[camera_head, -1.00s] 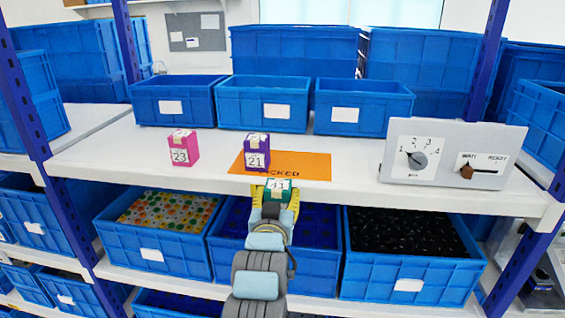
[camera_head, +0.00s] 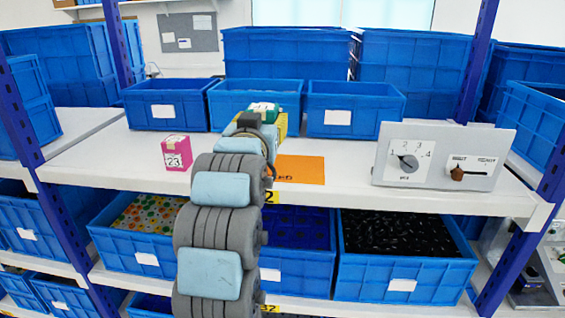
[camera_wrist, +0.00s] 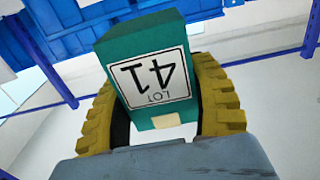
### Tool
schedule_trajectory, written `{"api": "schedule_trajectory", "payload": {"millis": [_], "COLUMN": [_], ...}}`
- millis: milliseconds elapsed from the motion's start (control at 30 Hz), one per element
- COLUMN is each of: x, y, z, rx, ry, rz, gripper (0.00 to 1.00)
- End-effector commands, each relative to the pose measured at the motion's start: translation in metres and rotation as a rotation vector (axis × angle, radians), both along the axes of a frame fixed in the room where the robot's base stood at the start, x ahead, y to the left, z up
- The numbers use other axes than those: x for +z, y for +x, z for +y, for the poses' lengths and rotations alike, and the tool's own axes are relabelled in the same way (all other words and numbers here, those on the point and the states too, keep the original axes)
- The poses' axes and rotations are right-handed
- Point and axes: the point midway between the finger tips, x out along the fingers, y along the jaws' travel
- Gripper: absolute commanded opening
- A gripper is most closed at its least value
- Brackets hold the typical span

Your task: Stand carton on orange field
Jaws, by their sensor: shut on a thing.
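My gripper (camera_wrist: 167,108) is shut on a green carton (camera_wrist: 125,52) with a white label reading LOT 41. In the head view the carton's top (camera_head: 264,108) shows above my yellow fingers, in front of the middle back bin. The orange field (camera_head: 302,170) lies on the white shelf. My arm hides its left part and most of its lettering. A pink carton (camera_head: 177,153) labelled 23 stands on the shelf to the left. The purple carton labelled 21 is hidden behind my arm.
A grey panel (camera_head: 444,180) with a rotary dial (camera_head: 408,162) and a WAIT/READY switch (camera_head: 457,174) stands at the right. Blue bins line the back, including one at left (camera_head: 165,103) and one at right (camera_head: 350,108). The shelf between field and panel is clear.

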Motion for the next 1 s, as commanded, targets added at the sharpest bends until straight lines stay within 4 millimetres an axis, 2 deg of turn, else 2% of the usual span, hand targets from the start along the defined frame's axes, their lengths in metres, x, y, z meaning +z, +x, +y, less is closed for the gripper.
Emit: {"api": "schedule_trajectory", "payload": {"millis": [433, 500, 800, 1000], "x": [-0.034, -0.049, -0.086, -0.093], "y": [0.072, 0.081, 0.107, 0.112], "z": [-0.046, -0.05, -0.065, -0.069], "rx": [-0.003, -0.002, 0.0, 0.0], "ry": [0.0, 0.0, 0.001, 0.001], "rz": [0.003, 0.009, 0.004, 0.0], "gripper": [0.18, 0.18, 0.18, 0.18]}}
